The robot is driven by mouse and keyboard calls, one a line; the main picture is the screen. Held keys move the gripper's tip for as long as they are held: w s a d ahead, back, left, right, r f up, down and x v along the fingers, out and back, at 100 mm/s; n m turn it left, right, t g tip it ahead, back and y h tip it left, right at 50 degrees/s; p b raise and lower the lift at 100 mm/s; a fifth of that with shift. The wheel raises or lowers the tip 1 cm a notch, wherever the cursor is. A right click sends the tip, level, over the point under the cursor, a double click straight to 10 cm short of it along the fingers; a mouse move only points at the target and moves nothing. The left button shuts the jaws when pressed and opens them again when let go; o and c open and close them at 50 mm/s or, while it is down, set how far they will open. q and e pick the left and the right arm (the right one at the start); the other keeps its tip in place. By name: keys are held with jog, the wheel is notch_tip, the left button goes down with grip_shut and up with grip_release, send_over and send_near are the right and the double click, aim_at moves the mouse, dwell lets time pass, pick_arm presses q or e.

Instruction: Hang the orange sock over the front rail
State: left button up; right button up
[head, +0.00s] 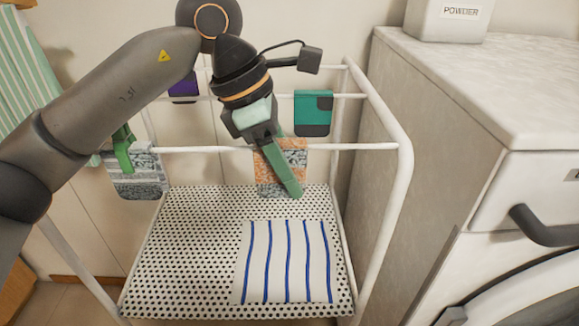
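The orange and grey speckled sock (293,156) is at the white front rail (220,149). Its top edge shows slightly above the rail and most of it hangs below, in front of the rail. My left gripper (291,187) comes down from above, with its green fingers slanting across the front of the sock. The fingers overlap in this view, so I cannot tell whether they are apart or grip the cloth. The sock's middle is partly hidden behind them. My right gripper is not in view.
A grey patterned sock (137,179) hangs at the left, with a green piece (122,150) by it. A blue-striped cloth (279,262) lies on the perforated shelf (185,245). A washing machine (530,195) stands right.

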pick_arm(q)
jog(key=shift+o, duration=0.9)
jog(key=shift+r, duration=0.1)
